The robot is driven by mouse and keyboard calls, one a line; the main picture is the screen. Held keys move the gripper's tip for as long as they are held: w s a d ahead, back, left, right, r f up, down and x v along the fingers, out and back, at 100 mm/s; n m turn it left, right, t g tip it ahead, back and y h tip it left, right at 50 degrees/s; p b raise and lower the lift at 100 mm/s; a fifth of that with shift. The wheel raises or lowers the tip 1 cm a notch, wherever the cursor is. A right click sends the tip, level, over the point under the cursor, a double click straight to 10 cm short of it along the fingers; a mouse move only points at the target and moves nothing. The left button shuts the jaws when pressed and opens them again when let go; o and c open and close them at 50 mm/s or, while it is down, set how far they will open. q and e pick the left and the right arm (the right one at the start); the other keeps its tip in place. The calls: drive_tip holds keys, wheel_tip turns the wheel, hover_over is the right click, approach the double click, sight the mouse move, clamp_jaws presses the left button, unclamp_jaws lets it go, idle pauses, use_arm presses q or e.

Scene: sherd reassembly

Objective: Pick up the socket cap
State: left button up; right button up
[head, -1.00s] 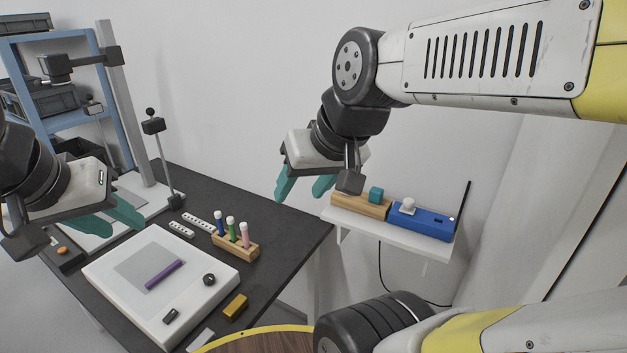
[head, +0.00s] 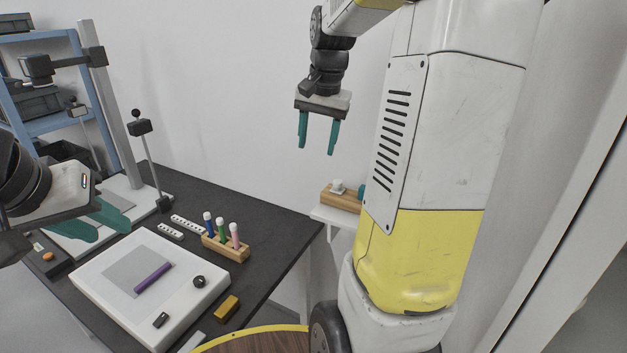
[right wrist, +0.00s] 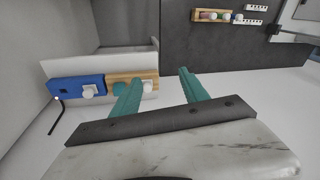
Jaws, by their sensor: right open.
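Two white pieces could be the socket cap, and I cannot tell which is. One (right wrist: 88,92) sits on the blue box (right wrist: 66,89) in the right wrist view. The other (head: 337,186) sits on the wooden block (head: 338,201), beside a teal piece (head: 362,191); it also shows in the right wrist view (right wrist: 148,86). In the head view my right arm hides the blue box. My right gripper (head: 317,149) is open and empty, above and a little left of the wooden block. My left gripper (head: 112,236) is open and empty by the dark table's left side.
The blue box and wooden block stand on a white wall shelf (head: 325,215). The dark table (head: 265,215) bears a pen rack (head: 228,250), a white panel (head: 105,297) with a purple stick (head: 153,277), and a yellow block (head: 227,308).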

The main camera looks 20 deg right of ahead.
sight(338, 181)
drive_tip(key=w+d+f+m, duration=0.1)
drive_tip(key=w+d+f, duration=0.1)
drive_tip(key=d, duration=0.1)
drive_tip(key=w+d+f+m+g, duration=0.1)
drive_tip(key=w+d+f, duration=0.1)
drive_tip(key=d+f, duration=0.1)
drive_tip(key=w+d+f+m+g, duration=0.1)
drive_tip(key=w+d+f+m, duration=0.1)
drive_tip(key=w+d+f, duration=0.1)
drive_tip(key=shift+w+d+f, duration=0.1)
drive_tip(key=shift+d, duration=0.05)
drive_tip(key=shift+d+f, duration=0.15)
drive_tip(key=shift+f, duration=3.85)
clamp_jaws()
